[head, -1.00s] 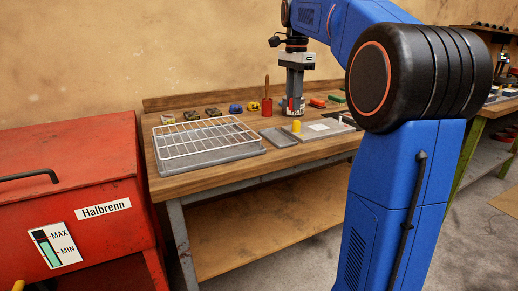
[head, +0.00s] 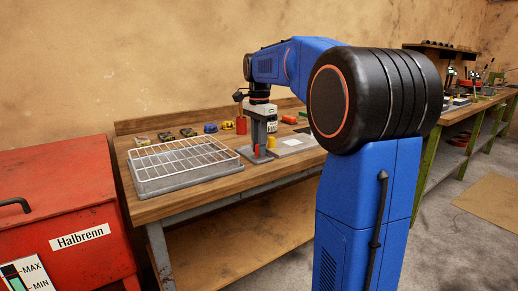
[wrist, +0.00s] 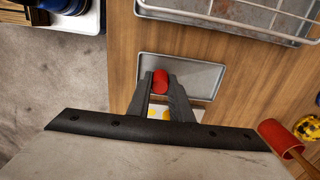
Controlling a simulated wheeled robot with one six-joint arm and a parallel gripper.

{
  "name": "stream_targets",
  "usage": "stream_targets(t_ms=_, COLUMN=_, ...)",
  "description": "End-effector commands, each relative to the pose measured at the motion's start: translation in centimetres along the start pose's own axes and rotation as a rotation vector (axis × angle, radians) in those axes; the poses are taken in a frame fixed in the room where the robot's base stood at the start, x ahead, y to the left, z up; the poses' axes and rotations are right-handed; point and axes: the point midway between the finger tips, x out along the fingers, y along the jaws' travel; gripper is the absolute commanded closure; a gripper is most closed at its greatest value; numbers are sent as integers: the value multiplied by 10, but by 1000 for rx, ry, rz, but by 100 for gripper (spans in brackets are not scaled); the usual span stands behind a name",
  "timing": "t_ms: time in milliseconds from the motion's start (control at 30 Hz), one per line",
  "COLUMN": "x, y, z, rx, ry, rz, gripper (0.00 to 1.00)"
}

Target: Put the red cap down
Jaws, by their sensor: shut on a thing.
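The red cap (wrist: 160,82) is between the fingertips of my gripper (wrist: 160,86), which is shut on it. In the wrist view it lies over the left part of a small grey tray (wrist: 200,76). In the head view my gripper (head: 263,148) points straight down at the small tray (head: 244,151), with the red cap (head: 257,150) low at its fingertips. I cannot tell whether the cap touches the tray floor. The fingers hide part of the tray.
A wire rack (head: 183,157) on a grey pan stands left of the small tray. Several small items line the bench's back.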

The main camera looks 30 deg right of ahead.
Motion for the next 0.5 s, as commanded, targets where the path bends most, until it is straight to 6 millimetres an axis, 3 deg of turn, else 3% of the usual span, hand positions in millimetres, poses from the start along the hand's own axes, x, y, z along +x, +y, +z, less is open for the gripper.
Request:
stream_targets(t_ms=100, x=9, y=0, z=0, rx=0, ry=0, rz=1, gripper=100)
stream_targets(t_ms=433, x=11, y=0, z=0, rx=0, ry=0, rz=0, gripper=100)
stream_targets(t_ms=467, x=12, y=0, z=0, rx=0, ry=0, rz=0, gripper=79)
stream_targets(t_ms=500, x=11, y=0, z=0, rx=0, ry=0, rz=0, gripper=69)
